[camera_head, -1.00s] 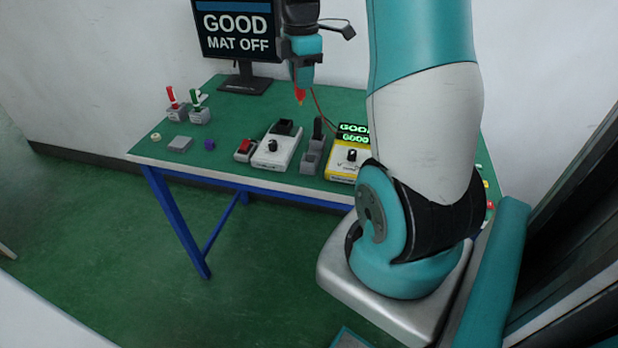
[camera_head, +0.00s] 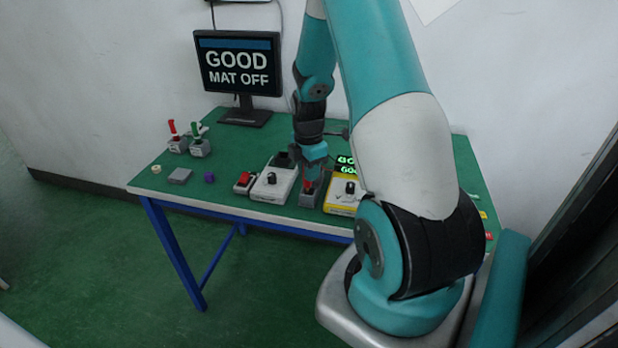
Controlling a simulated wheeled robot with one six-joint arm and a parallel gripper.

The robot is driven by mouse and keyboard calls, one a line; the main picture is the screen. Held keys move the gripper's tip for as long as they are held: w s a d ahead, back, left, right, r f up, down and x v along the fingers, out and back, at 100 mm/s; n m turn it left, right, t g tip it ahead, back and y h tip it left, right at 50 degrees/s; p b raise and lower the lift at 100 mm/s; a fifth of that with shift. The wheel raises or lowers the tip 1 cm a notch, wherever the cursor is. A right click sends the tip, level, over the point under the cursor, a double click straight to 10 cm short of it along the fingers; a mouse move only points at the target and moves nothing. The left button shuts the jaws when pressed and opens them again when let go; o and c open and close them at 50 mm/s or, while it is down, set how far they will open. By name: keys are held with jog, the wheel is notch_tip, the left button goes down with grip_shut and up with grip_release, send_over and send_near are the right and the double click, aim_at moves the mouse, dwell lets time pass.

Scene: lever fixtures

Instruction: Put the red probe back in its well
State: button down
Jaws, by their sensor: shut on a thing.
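My gripper (camera_head: 309,182) points down over the grey probe holder (camera_head: 311,199) between the white and yellow boxes. It is shut on the red probe (camera_head: 308,187), of which only a little red shows between the fingers. The probe's tip is hidden, so I cannot tell how far it sits in the well. My gripper and arm also hide the black probe and the back of the holder.
A white box (camera_head: 262,190) with a black knob stands close on the left, a yellow meter (camera_head: 338,208) close on the right. A red switch (camera_head: 244,179), two levers (camera_head: 198,148) and a monitor (camera_head: 238,64) are farther left.

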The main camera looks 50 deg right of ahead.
jog(key=shift+f, duration=1.6)
jog(key=shift+f, duration=0.2)
jog(key=c, duration=1)
grip_release()
jog(key=shift+r, duration=0.15)
